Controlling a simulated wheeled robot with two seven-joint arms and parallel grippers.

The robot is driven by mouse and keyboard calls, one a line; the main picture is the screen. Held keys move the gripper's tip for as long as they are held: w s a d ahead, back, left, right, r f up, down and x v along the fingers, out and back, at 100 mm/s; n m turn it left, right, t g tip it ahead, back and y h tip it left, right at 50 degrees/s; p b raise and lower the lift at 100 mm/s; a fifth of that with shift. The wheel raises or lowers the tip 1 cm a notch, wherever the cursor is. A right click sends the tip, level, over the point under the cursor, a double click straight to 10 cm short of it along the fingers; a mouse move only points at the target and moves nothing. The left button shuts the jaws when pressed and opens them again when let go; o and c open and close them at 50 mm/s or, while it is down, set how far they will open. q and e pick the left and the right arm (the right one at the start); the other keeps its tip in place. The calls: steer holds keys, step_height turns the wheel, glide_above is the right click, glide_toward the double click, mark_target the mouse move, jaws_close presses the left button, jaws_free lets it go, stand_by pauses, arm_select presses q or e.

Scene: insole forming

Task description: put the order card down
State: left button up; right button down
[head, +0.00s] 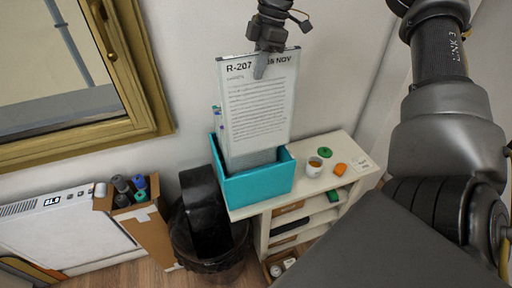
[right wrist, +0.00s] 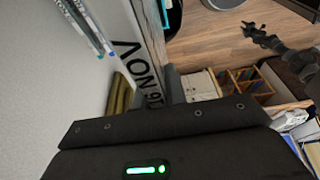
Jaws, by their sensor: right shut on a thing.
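The order card (head: 257,115) is a tall white sheet with a printed heading, R-207 and a date in NOV, above lines of small text. My right gripper (head: 262,62) is shut on its top edge and covers part of the heading. The card hangs nearly upright, its lower end inside a teal open box (head: 258,187); whether it touches the bottom is hidden. In the right wrist view the card (right wrist: 128,70) shows edge-near, with NOV readable. A dark gripper, seemingly my left one (right wrist: 252,33), shows small there; its jaws are unclear.
The box stands on the left end of a white shelf unit (head: 343,148). A cup (head: 314,167), a green disc (head: 325,152) and an orange piece (head: 340,169) lie right of it. A black bin (head: 208,235) and a cardboard box with bottles (head: 145,232) stand left.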

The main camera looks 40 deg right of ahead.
steer(key=b, duration=0.2)
glide_above(256, 151)
steer(key=d, duration=0.1)
steer(key=f, duration=2.3)
steer(key=shift+w, duration=0.2)
steer(key=shift+s+f+b, duration=0.1)
steer(key=shift+f+b, duration=0.35)
steer(key=shift+f, duration=1.3)
steer(key=c, duration=1.4)
jaws_free()
steer(key=shift+c, duration=0.2)
steer(key=w+p+v, duration=0.1)
steer(key=p+v, duration=0.1)
steer(key=v, duration=1)
steer(key=shift+s, duration=0.45)
